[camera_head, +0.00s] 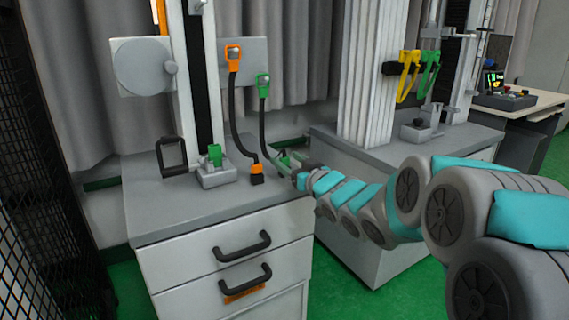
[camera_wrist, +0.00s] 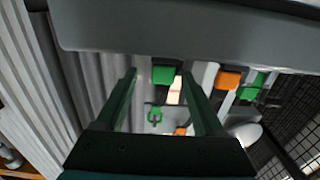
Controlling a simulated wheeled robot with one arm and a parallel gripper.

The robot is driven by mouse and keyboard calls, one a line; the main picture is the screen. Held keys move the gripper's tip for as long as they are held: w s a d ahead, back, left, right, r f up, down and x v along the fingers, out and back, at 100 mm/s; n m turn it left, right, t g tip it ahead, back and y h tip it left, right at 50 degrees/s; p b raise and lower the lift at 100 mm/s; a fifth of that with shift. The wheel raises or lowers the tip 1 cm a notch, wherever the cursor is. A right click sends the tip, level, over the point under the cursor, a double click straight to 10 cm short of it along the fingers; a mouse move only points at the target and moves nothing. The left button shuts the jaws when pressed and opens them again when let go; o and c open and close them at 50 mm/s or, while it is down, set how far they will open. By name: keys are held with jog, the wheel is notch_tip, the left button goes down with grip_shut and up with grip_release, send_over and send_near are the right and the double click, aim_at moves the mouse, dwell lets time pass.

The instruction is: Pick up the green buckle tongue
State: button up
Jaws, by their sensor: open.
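The green buckle tongue (camera_head: 263,86) hangs high against the grey wall plate, at the top of a black strap. In the wrist view, which is upside down, a green forked piece that looks like it (camera_wrist: 155,115) shows between my fingers, farther off. My gripper (camera_head: 285,160) is open, low at the cabinet's back right corner, below and right of the tongue. In the wrist view my gripper (camera_wrist: 158,74) frames a green block (camera_wrist: 164,73) near its fingertips; I cannot tell whether they touch. My gripper and arm hide the strap's lower end in the head view.
An orange tongue (camera_head: 233,56) hangs left of the green one, its strap ending in an orange block (camera_head: 256,174). A grey block with a green piece (camera_head: 215,154) stands on the cabinet top (camera_head: 190,203). Yellow and green loops (camera_head: 408,75) hang on the right tower.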

jog(key=shift+f+x, duration=0.2)
jog(key=shift+x, duration=2.1)
jog(key=shift+a, duration=0.1)
jog(key=c, duration=1.1)
jog(key=shift+r, duration=0.1)
